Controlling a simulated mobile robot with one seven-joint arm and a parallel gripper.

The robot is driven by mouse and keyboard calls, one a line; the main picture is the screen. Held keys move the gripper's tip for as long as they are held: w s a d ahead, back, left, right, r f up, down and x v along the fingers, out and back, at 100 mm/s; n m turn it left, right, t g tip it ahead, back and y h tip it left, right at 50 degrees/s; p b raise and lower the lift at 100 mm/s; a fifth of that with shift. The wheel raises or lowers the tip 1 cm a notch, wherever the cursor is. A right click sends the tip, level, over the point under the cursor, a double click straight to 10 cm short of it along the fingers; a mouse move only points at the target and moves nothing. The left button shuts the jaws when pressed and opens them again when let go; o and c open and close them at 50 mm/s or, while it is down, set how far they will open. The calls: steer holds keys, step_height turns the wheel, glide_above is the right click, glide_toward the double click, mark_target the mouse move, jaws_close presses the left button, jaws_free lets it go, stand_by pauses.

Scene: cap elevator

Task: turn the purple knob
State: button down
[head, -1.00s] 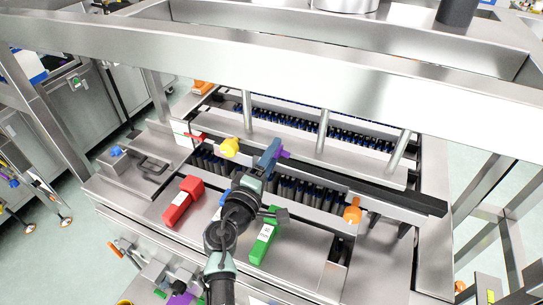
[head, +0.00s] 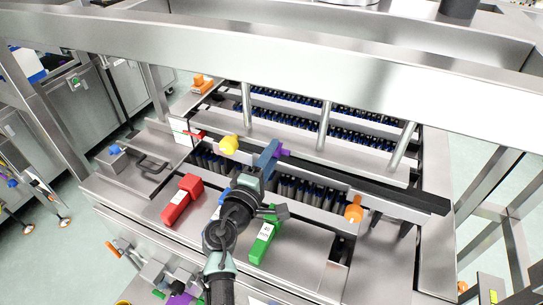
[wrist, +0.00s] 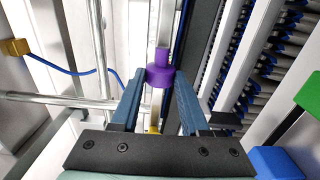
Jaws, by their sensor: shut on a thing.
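The purple knob (head: 283,152) shows as a small purple piece just right of my blue gripper fingertips in the head view. In the wrist view the knob (wrist: 160,76) is a round purple collar with a narrower purple neck, between my two blue fingertips. My gripper (head: 273,152) is shut on the knob, one finger on each side; it also shows in the wrist view (wrist: 160,80). Part of the knob is hidden by the fingers in the head view.
A yellow knob (head: 229,144) is left of my gripper and an orange knob (head: 354,210) is to the right. A red block (head: 181,200) and a green block (head: 264,240) flank my arm. Upright steel rods (head: 324,125) and a black rail (head: 370,180) are close by.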

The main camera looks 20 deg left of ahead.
steer(key=shift+c, duration=2)
jaws_free()
steer(key=s+b, duration=0.3)
steer(key=s, duration=1)
steer(key=shift+a, duration=0.25)
